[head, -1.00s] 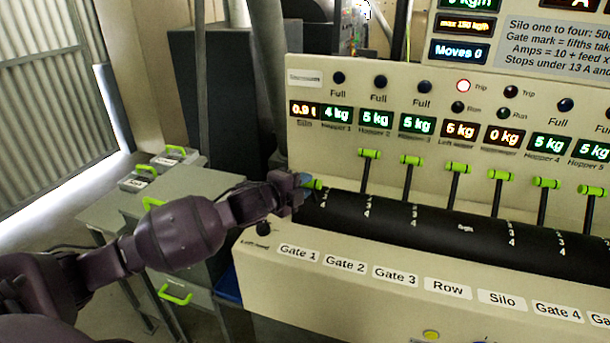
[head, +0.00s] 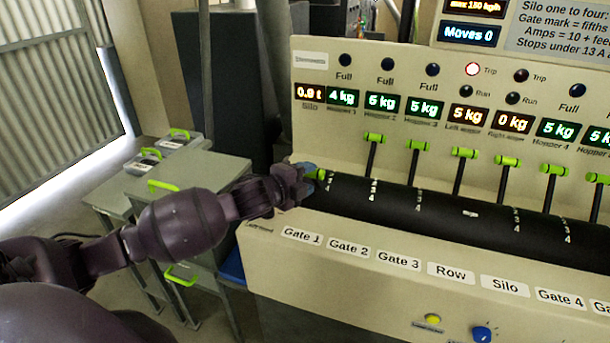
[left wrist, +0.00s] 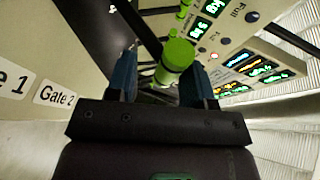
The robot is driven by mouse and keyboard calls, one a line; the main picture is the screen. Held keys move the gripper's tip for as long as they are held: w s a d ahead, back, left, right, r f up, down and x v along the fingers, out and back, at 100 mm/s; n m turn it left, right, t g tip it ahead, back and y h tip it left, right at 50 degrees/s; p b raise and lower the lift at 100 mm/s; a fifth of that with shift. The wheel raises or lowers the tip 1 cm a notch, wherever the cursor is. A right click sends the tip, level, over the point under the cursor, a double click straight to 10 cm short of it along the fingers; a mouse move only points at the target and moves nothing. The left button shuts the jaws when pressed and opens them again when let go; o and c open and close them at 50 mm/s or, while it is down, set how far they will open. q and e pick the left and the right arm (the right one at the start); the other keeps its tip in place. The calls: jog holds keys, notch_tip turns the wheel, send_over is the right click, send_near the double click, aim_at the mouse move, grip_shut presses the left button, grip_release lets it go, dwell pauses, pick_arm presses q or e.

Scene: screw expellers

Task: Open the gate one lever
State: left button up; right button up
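The gate one lever has a green handle (head: 320,174) at the left end of the black drum, above the "Gate 1" label (head: 302,236). My left gripper (head: 306,170) is at this handle, and its fingers hide most of the lever. In the left wrist view, a green handle (left wrist: 177,55) stands between the two blue fingertips. The fingers are apart, with a gap on the left side of the handle; contact on the right side cannot be told. My right gripper is not in view.
Several more green-tipped levers, such as the gate two lever (head: 374,138), stand upright along the black drum (head: 440,212) to the right. The "Moves 0" display (head: 469,34) is above. A grey cabinet (head: 190,172) with green handles is at left, behind my arm.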

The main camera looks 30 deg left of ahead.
pick_arm(q)
jog(key=shift+o, duration=0.2)
jog(key=shift+s+r, duration=0.1)
jog(key=shift+r, duration=0.1)
jog(key=v, duration=1)
jog(key=shift+s, duration=0.3)
jog(key=shift+a, duration=0.1)
jog(key=s+d+f+n+g+y, duration=0.1)
jog(key=s+f+n, duration=0.2)
jog(key=f+n, duration=0.4)
jog(key=s+d+f+n, duration=0.1)
jog(key=s+f+n, duration=0.1)
jog(key=f+n, duration=0.45)
jog(key=s+d+f+n+g+y, duration=0.1)
jog(key=s+d+f+n, duration=0.1)
jog(key=s+f, duration=0.3)
jog(key=s+d+f+n+g, duration=0.1)
jog(key=s+d+f+n, duration=0.1)
jog(key=s+d+f, duration=0.2)
notch_tip(320, 180, down, 4)
jog(key=shift+s+d+r+g+y, duration=0.1)
jog(key=shift+s+d+g+y, duration=0.25)
jog(key=shift+s, duration=0.85)
